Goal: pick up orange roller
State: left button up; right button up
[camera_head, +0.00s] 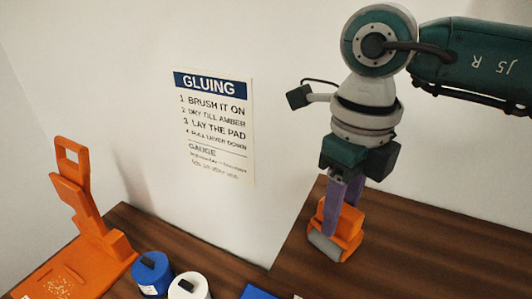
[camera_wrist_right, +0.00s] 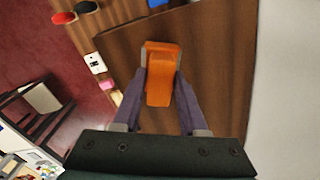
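The orange roller (camera_head: 340,230) has an orange body and a grey cylinder at its lower front. It is over the right part of the brown counter in the head view. My right gripper (camera_head: 343,200) points down at it with purple fingers. In the right wrist view the orange roller (camera_wrist_right: 161,75) lies between the fingertips of my right gripper (camera_wrist_right: 162,72). The fingertips appear to press on both its sides. I cannot tell whether the roller touches the counter. My left gripper is not in view.
An orange lever stand (camera_head: 85,225) is at the left. A blue pot (camera_head: 152,274) and a white pot (camera_head: 188,288) stand beside it. A blue flat piece (camera_head: 258,292) is at the front edge of the view. A gluing sign (camera_head: 214,125) hangs on the wall behind.

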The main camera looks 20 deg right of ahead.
grip_shut()
jog(key=shift+r, duration=0.1)
dwell(0.4)
notch_tip(320, 180, up, 20)
jog(key=b, duration=0.4)
jog(key=shift+c, duration=0.5)
grip_release()
grip_shut()
